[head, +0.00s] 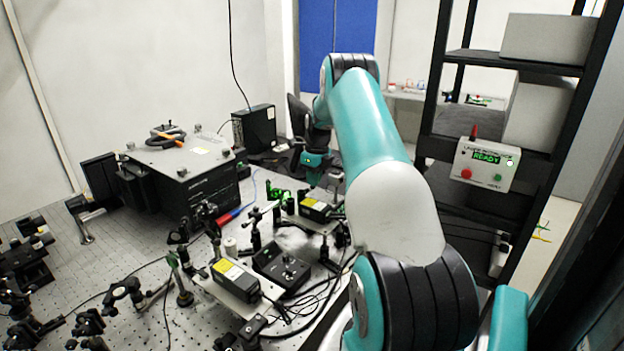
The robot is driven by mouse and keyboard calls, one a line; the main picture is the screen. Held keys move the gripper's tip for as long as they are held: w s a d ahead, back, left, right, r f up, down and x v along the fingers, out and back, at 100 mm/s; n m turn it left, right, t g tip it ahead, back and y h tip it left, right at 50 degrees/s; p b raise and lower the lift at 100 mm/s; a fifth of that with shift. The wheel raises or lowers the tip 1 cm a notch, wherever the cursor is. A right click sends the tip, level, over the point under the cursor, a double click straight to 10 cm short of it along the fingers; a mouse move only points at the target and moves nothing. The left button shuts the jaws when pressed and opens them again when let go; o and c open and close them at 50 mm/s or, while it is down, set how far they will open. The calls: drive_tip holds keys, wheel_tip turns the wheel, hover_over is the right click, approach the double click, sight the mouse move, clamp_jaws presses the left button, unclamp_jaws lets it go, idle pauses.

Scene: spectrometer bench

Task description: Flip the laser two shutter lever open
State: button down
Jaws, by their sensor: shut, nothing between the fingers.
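Two black laser modules with yellow labels sit on raised plates on the optical bench (130,290). The nearer laser module (236,280) is at lower centre, and the farther laser module (316,208) is behind it to the right. I cannot read which is laser two, and I cannot make out a shutter lever or its position. My gripper (318,172) is shut and empty, pointing down just above and behind the farther module. Its fingertips are small and partly dark. No contact with anything can be made out. My arm covers the bench's right side.
A large dark spectrometer box (190,175) with an orange-handled tool on top stands at left. A black controller box (282,268) with cables lies between the modules. Optical posts crowd the bench. A READY interlock box (486,165) hangs on the black rack at right.

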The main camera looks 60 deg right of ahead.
drive_tip(key=shift+a, duration=0.8)
drive_tip(key=shift+a+r, duration=0.1)
drive_tip(key=shift+r, duration=0.1)
drive_tip(key=r+p, duration=0.1)
drive_tip(key=a+r+p, duration=0.2)
drive_tip(key=r, duration=0.1)
drive_tip(key=shift+s+r+p, duration=0.1)
drive_tip(key=shift+s+p, duration=0.2)
drive_tip(key=shift+p, duration=0.05)
drive_tip(key=d+r+b, duration=0.4)
drive_tip(key=r, duration=0.4)
drive_tip(key=shift+s, duration=0.25)
